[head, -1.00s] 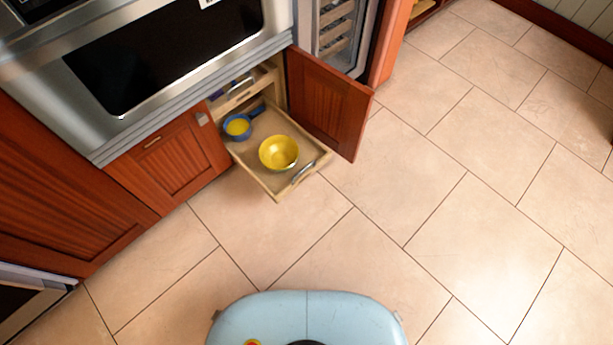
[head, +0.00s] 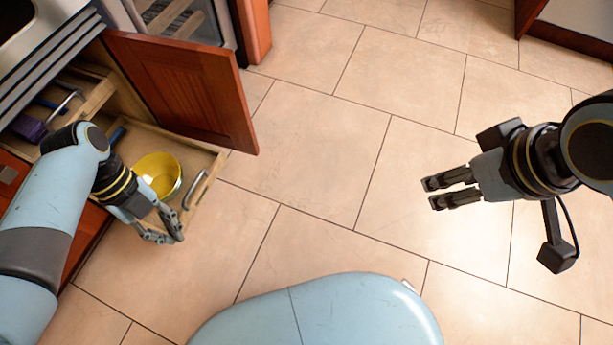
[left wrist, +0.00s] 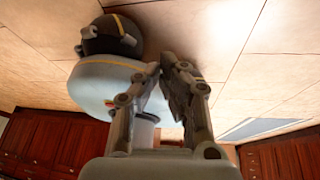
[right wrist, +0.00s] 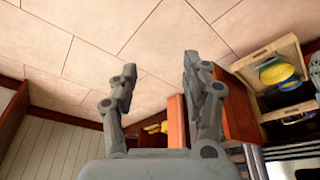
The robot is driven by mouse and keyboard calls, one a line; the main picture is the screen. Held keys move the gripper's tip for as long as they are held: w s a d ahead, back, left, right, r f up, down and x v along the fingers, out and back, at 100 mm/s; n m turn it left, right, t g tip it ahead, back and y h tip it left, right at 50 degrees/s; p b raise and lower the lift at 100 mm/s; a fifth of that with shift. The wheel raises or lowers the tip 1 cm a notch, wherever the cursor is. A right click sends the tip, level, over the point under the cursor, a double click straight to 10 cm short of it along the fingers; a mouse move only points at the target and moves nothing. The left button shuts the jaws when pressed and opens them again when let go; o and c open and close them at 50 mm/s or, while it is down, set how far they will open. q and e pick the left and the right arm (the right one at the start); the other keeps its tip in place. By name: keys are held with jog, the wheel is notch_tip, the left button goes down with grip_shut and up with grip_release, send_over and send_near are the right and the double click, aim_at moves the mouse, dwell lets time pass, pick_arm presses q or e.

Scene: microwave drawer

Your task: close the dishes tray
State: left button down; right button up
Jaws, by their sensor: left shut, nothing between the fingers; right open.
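The dishes tray (head: 207,160) is a light wooden pull-out drawer, standing out from the cabinet, with a metal handle (head: 196,190) on its front. A yellow bowl (head: 158,175) sits in it. The tray also shows in the right wrist view (right wrist: 293,47). My left gripper (head: 166,238) is shut and empty, beside the tray's near front corner. My left arm hides part of the tray and whatever else lies there. My right gripper (head: 432,193) is open and empty over the floor, well to the right of the tray.
An open red-brown cabinet door (head: 190,90) stands just behind and right of the tray. An upper drawer (head: 95,100) with a purple item (head: 30,127) is partly open above it. The tiled floor (head: 330,200) in front and to the right is clear.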

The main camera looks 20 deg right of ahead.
pick_arm(q)
jog(key=w+d+f+t+b, duration=0.1)
jog(key=w+f+b, duration=0.15)
jog(key=w, duration=0.55)
jog(key=d+b+x, duration=0.1)
jog(key=b+x, duration=0.5)
jog(key=x, duration=0.3)
pick_arm(e)
notch_tip(320, 180, down, 12)
jog(key=s+t+b, duration=0.1)
jog(key=t, duration=0.7)
pick_arm(q)
jog(key=w+a, duration=0.1)
jog(key=w+a+b, duration=0.1)
jog(key=a, duration=0.1)
jog(key=shift+w+r, duration=0.25)
jog(key=shift+w, duration=0.15)
pick_arm(e)
jog(key=w+a+r+t+y, duration=0.1)
jog(key=w+r+t, duration=0.3)
jog(key=w+r, duration=0.2)
jog(key=shift+w+a+r+n, duration=0.2)
jog(key=shift+w+r+n, duration=0.2)
jog(key=shift+r, duration=0.45)
